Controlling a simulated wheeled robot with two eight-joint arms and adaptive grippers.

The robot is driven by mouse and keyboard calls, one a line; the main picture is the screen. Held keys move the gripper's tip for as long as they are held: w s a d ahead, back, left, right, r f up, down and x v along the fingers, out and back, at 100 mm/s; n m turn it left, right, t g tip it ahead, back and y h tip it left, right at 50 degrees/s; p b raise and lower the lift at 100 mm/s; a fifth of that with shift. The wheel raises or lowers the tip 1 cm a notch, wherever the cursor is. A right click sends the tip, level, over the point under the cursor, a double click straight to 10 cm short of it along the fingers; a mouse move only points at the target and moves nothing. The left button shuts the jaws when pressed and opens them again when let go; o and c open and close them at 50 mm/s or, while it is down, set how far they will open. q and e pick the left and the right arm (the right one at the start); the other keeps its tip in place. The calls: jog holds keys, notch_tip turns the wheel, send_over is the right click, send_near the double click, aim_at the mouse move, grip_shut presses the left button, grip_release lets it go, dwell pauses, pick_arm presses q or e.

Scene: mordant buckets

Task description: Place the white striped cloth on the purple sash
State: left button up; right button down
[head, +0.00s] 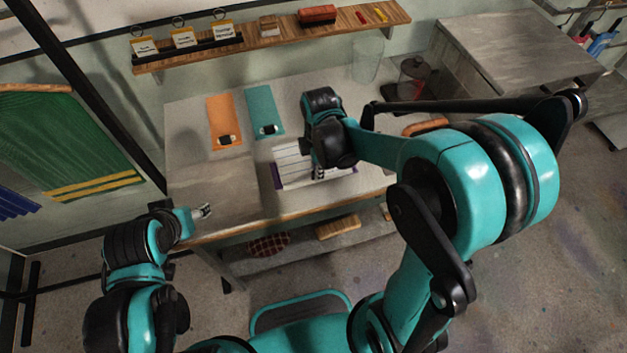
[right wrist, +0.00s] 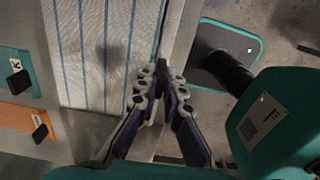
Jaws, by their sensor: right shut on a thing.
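The white striped cloth (head: 289,165) is spread over the purple sash (head: 276,178), which shows only as thin purple edges at the cloth's left and right ends. My right gripper (head: 318,173) is at the cloth's front right part. In the right wrist view, the fingers (right wrist: 161,100) are close together at the cloth's edge (right wrist: 105,55), shut on it. How far the cloth lies flat on the sash is hard to tell. My left gripper (head: 203,211) is away at the table's front left, apart from the cloth; its finger opening is too small to judge.
An orange cloth (head: 223,113) and a teal cloth (head: 264,104), each with a dark tag, lie behind on the table (head: 190,172). A clear jar (head: 367,62) stands at the back right. A wooden shelf (head: 270,34) runs above. The table's left front is bare.

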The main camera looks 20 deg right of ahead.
jog(key=shift+w+a+f, duration=0.4)
jog(key=shift+a+f, duration=0.1)
notch_tip(320, 180, down, 3)
jog(key=shift+f+b, duration=0.1)
jog(key=shift+b, duration=0.65)
jog(key=shift+f, duration=0.35)
jog(key=shift+f, duration=0.1)
jog(key=c, duration=1.7)
grip_release()
